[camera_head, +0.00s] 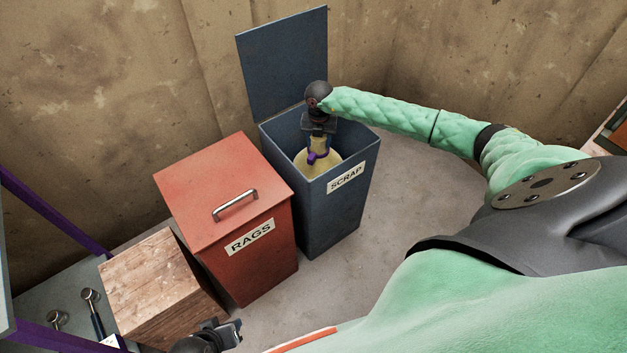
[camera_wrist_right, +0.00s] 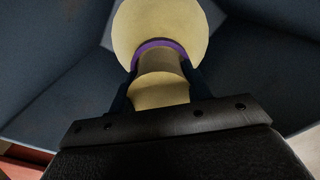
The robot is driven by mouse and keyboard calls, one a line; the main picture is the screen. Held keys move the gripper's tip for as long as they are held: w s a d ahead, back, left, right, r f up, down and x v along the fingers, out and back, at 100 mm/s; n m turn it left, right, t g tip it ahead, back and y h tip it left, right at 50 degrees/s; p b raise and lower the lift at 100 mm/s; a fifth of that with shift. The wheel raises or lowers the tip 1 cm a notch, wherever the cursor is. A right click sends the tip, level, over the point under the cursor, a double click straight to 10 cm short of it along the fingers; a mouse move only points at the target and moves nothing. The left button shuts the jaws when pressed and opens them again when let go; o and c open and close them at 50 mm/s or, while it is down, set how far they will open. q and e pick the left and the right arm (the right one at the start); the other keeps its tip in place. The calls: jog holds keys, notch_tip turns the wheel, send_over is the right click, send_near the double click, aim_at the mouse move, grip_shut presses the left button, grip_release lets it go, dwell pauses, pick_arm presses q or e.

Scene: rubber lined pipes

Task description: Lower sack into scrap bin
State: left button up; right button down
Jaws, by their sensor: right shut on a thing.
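The scrap bin (camera_head: 330,215) is dark blue, labelled SCRAP, with its lid (camera_head: 283,62) standing open at the back. A pale yellow sack (camera_head: 326,164) with a purple tie at its neck hangs inside the bin opening. My right gripper (camera_head: 319,138) points down into the bin and is shut on the sack's neck. In the right wrist view the sack (camera_wrist_right: 160,30) shows beyond the fingers, with the bin's dark walls around it. Whether the sack touches the bin floor cannot be told. My left gripper (camera_head: 228,332) is at the bottom edge; its jaws are unclear.
A red bin (camera_head: 230,190) labelled RAGS, its lid closed, stands left of the scrap bin. A wooden block (camera_head: 155,285) stands left of that, near a grey shelf with hammer-like tools (camera_head: 90,305). Walls are close behind. Floor (camera_head: 400,215) right of the scrap bin is clear.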

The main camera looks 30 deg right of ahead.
dwell(0.3)
jog(key=c, duration=0.6)
grip_release()
jog(key=shift+f, duration=0.15)
jog(key=shift+r+b, duration=0.4)
jog(key=shift+r, duration=3.6)
